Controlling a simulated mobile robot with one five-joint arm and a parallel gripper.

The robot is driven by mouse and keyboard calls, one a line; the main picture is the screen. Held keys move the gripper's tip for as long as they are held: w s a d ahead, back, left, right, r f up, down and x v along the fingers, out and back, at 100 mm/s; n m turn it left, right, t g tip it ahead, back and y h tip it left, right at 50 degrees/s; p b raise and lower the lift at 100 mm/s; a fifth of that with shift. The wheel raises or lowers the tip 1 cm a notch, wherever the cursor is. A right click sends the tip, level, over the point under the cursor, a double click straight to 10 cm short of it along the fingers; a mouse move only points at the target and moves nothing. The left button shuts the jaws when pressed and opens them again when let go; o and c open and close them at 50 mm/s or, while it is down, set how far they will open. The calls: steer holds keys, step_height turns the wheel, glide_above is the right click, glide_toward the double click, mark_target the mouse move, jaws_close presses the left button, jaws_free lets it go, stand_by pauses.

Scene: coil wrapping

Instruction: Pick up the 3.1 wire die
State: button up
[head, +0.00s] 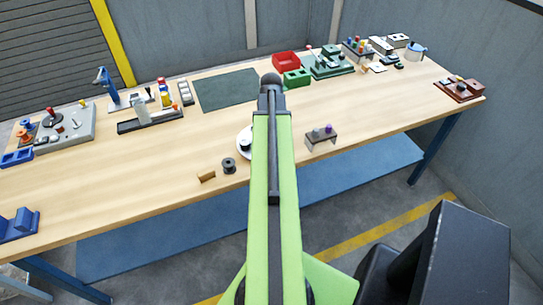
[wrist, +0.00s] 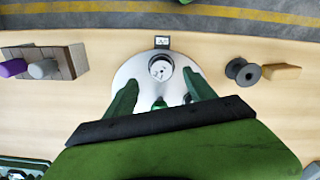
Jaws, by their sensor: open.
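A small, short round piece (wrist: 161,67), pale on top with a dark rim, sits on a white round plate (wrist: 128,72) in the wrist view. It looks like the wire die. A small dark-framed label (wrist: 162,42) lies at the plate's far edge; I cannot read it. My gripper (wrist: 162,78) is open above the plate, one green finger on each side, its tips just short of the piece and nothing held. A small green thing (wrist: 160,104) shows between the fingers. In the head view my arm partly covers the plate (head: 241,136).
A stand (wrist: 68,68) with purple and grey pegs is left of the plate in the wrist view. A dark spool (wrist: 243,72) and a wooden block (wrist: 281,72) are right of it. A green mat (head: 226,89), red bin (head: 286,59) and fixtures line the bench's back.

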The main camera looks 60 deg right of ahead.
step_height(320, 180, down, 5)
steer(key=b, duration=0.5)
steer(key=shift+f, duration=0.2)
steer(key=shift+r, duration=0.2)
jaws_close()
